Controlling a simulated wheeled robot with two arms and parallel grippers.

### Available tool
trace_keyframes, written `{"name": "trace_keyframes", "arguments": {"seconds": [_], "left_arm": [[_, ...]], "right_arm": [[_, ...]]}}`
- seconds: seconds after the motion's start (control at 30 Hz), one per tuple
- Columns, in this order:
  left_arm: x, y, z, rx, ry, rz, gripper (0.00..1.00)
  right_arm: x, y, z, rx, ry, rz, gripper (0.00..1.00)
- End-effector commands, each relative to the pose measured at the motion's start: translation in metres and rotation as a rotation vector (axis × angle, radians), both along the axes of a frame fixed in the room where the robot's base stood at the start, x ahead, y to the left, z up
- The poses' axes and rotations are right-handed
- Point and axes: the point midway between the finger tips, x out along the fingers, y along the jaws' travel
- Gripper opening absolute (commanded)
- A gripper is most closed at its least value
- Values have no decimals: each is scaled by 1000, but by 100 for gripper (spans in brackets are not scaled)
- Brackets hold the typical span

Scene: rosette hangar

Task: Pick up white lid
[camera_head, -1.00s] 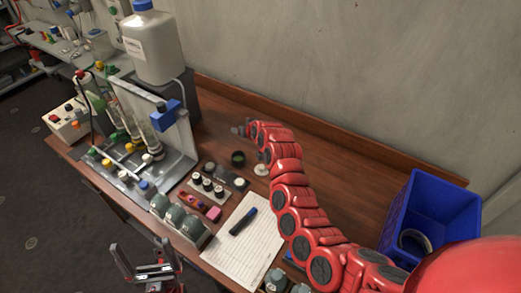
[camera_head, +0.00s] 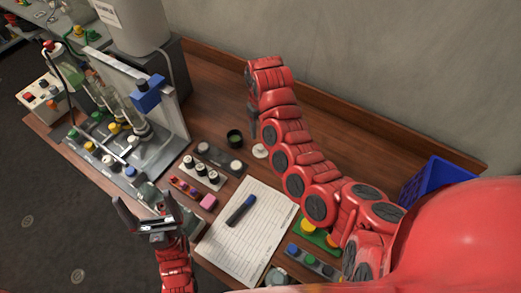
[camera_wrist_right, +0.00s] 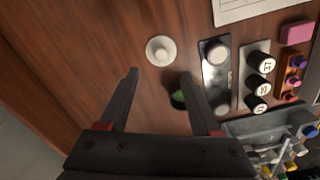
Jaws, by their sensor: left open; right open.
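The white lid (camera_head: 260,151) is a small round disc with a raised knob, lying on the wooden table. It also shows in the right wrist view (camera_wrist_right: 161,50), just beyond the fingertips. My right gripper (camera_wrist_right: 158,75) is open and empty, its fingers pointing toward the lid, which is not between them. In the head view my right arm hides most of this gripper. My left gripper (camera_head: 146,205) is open and empty, over the table's front edge at the lower left, far from the lid.
A dark open jar (camera_head: 235,137) with green inside stands beside the lid, partly behind a right finger in the wrist view. A holder with round pieces (camera_head: 219,160), a vial rack (camera_head: 199,172), a paper sheet (camera_head: 236,250) with a marker and a blue bin (camera_head: 437,176) are nearby.

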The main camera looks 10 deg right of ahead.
Motion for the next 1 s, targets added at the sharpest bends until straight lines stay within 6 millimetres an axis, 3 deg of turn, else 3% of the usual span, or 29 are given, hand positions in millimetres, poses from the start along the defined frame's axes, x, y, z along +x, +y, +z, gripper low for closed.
{"name": "trace_keyframes", "arguments": {"seconds": [0.07,0.23,0.47,0.67,0.8,1.0], "left_arm": [[0,0,-2,0,0,0,100],[0,0,10,0,0,0,100],[0,0,19,0,0,0,100],[0,0,36,0,0,0,100],[0,0,37,0,0,0,100],[0,0,38,0,0,0,100]], "right_arm": [[-1,1,-18,-1,2,2,65],[-1,0,-37,-1,5,1,65],[0,0,-48,1,1,0,65],[-3,2,-70,0,6,1,65],[-1,2,-86,-2,3,3,65],[-1,2,-95,2,1,-1,65]]}}
